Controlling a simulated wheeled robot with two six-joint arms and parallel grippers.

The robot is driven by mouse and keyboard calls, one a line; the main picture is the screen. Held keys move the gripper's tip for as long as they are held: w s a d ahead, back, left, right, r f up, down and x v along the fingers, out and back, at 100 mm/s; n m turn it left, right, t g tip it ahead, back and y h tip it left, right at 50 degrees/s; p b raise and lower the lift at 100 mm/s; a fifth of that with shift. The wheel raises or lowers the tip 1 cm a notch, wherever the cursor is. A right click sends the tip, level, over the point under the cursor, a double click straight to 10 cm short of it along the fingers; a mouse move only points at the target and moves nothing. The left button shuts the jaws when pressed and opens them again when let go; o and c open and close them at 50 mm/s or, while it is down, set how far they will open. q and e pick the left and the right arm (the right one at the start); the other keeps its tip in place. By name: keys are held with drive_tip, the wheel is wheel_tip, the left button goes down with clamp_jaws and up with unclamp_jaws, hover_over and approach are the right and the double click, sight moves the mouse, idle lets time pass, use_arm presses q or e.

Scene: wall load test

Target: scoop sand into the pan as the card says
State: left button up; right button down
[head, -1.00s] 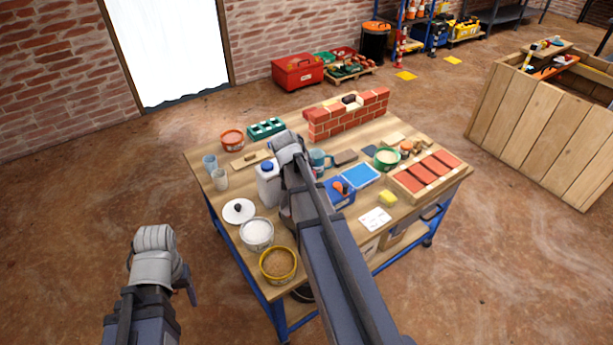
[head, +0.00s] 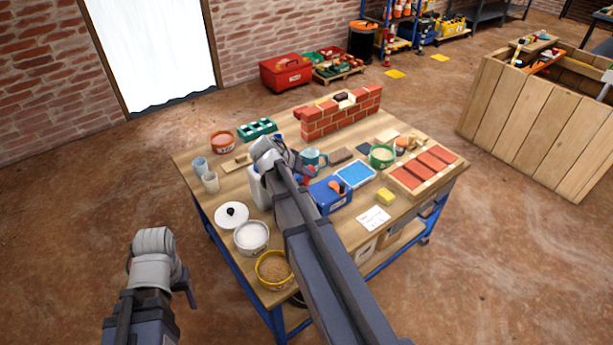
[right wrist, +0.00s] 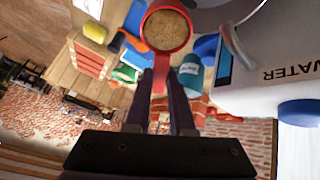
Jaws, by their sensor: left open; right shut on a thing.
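My right gripper (right wrist: 160,78) is shut on the handle of a red scoop (right wrist: 162,58). The scoop's round bowl is full of brown sand (right wrist: 167,29) and looks level. In the head view my right arm reaches over the table, and its wrist hides most of the scoop. A yellow-rimmed bucket of sand (head: 274,268) stands at the table's near corner. A white card (head: 373,219) lies near the front edge; its writing is too small to read. I cannot make out the pan for certain. My left gripper (head: 160,285) is off the table at lower left, open and empty.
A white water jug (right wrist: 270,75) stands close beside the scoop. A teal mug (right wrist: 188,72), a blue box (head: 328,196), a white bucket (head: 251,237) and a lid (head: 231,215) crowd the table. A brick wall (head: 340,115) stands at the back.

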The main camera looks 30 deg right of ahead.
drive_tip(key=shift+w+a+f+n+h+b, duration=0.1)
drive_tip(key=shift+a+f+n+h+b, duration=0.35)
drive_tip(key=shift+h+b, duration=1.35)
drive_tip(key=shift+w+a+f+h+b, duration=0.1)
drive_tip(key=shift+a+h+b, duration=0.65)
drive_tip(key=shift+b, duration=1.95)
drive_tip(key=shift+w+a+f+n+h+b, duration=0.1)
drive_tip(key=shift+a+f+n+h+b, duration=0.3)
drive_tip(key=shift+h+b, duration=1.4)
drive_tip(key=shift+a+r+y+b, duration=0.1)
drive_tip(key=shift+r+y+b, duration=0.1)
drive_tip(key=shift+y+b, duration=0.2)
wheel_tip(320, 180, up, 4)
drive_tip(key=p, duration=0.4)
